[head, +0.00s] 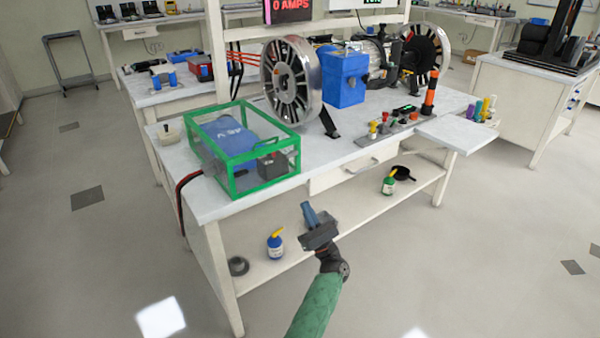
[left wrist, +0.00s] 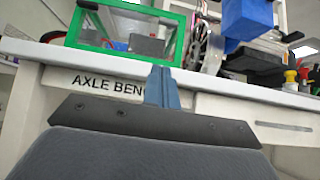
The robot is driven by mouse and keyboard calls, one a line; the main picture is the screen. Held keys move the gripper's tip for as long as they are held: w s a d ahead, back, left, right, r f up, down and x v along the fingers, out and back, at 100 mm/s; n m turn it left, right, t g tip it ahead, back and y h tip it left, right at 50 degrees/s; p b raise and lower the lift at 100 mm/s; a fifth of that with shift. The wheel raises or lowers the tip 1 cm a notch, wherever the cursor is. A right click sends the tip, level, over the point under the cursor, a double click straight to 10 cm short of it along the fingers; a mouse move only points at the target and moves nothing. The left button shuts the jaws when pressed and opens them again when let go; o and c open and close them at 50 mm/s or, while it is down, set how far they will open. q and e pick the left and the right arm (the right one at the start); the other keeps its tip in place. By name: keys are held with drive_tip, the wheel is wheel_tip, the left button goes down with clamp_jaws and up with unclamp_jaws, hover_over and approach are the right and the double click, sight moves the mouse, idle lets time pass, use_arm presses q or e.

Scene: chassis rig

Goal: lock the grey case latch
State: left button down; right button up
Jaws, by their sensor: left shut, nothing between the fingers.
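A clear case with a green frame (head: 233,192) stands on the left end of the bench, with a blue bag-like thing and a dark box (head: 270,165) in or against it. The case (left wrist: 119,52) also shows at the top of the left wrist view. I cannot make out a grey latch in either view. My left gripper (head: 306,207) is in front of the bench, below and right of the case, apart from it. Its blue fingers are together and empty, and in the left wrist view the fingertips (left wrist: 161,72) point up at the bench edge. My right gripper is not in view.
The white bench (head: 215,208) has a drawer front and a lower shelf with a blue bottle (head: 275,244) and a green bottle (head: 389,182). The floor in front is clear.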

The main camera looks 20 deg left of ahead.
sight(292, 154)
use_arm(q)
drive_tip(key=shift+f, duration=0.1)
idle(0.3)
drive_tip(key=p+x, duration=0.1)
drive_tip(key=x, duration=0.9)
drive_tip(key=shift+r+p, duration=0.25)
drive_tip(key=shift+p, duration=0.1)
wheel_tip(292, 154, up, 2)
drive_tip(key=shift+r+p, duration=0.1)
drive_tip(key=shift+p, duration=0.2)
drive_tip(key=shift+r, duration=0.7)
